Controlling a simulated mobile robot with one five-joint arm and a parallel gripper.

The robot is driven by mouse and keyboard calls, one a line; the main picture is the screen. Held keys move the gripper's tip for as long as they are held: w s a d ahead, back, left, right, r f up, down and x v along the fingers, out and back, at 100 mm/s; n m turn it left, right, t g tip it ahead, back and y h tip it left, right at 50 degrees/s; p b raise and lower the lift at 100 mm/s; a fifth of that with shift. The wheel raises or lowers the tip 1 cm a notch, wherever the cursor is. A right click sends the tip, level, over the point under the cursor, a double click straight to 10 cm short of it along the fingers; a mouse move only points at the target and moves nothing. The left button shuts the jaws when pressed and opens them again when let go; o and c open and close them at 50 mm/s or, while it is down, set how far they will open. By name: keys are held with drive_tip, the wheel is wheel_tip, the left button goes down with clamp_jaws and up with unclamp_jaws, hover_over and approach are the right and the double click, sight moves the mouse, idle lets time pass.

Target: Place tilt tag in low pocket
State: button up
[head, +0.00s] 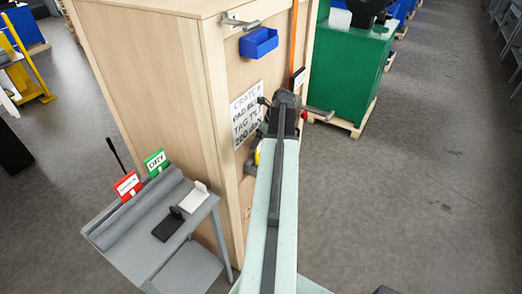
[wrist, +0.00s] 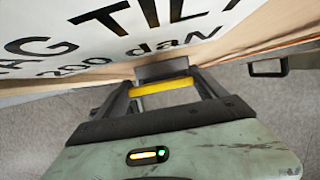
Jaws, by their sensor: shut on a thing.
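My gripper (wrist: 163,84) is shut on a yellow piece, which I take to be the tilt tag (wrist: 161,87), seen as a yellow bar between the two fingers. In the head view a bit of yellow (head: 257,156) shows at the left edge of my arm, which hides most of the gripper. A small grey holder (head: 250,166), perhaps the low pocket, is on the crate face just left of the yellow. In the wrist view a grey part (wrist: 162,70) lies just beyond the tag; I cannot tell whether they touch.
The tall wooden crate (head: 150,60) carries a printed sign (head: 246,115), a blue bin (head: 259,43) and an orange strap (head: 294,45). A grey stand (head: 128,252) with red and green cards is at lower left. Floor is clear at right, before a green box (head: 350,75).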

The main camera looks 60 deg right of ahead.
sight(260, 147)
wheel_tip(260, 147, down, 5)
drive_tip(key=b, duration=0.4)
drive_tip(key=shift+w+f+b, duration=0.15)
drive_tip(key=shift+f+b, duration=0.1)
drive_tip(key=shift+b, duration=0.05)
drive_tip(key=shift+r, duration=0.25)
drive_tip(key=shift+f, duration=0.2)
drive_tip(key=o, duration=1.7)
